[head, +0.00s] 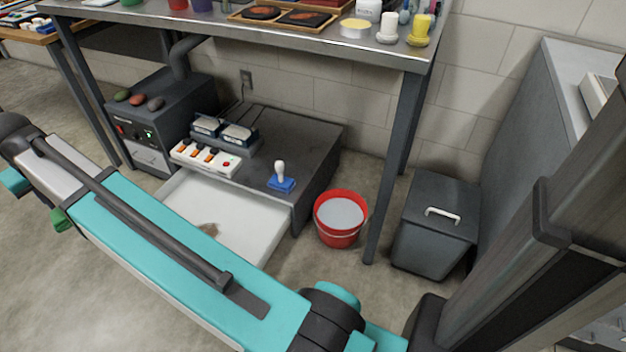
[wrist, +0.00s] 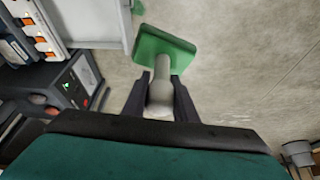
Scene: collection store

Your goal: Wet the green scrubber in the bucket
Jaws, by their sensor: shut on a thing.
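The green scrubber (wrist: 165,50) has a flat green head and a pale grey handle. My gripper (wrist: 161,90) is shut on that handle, with a dark finger on either side, in the wrist view. In the head view a green part of the scrubber (head: 60,219) shows below my arm at the far left; the rest is hidden. The red bucket (head: 337,239) stands on the floor right of centre in the head view, with a pale grey surface inside. The scrubber is well to the left of the bucket and apart from it.
A low grey cabinet (head: 318,150) with an open white drawer (head: 270,222) stands left of the bucket. A blue scrubber (head: 281,184) stands on it. A table leg (head: 386,190) and a grey lidded bin (head: 436,240) are right of the bucket. The metal table (head: 330,45) overhangs behind.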

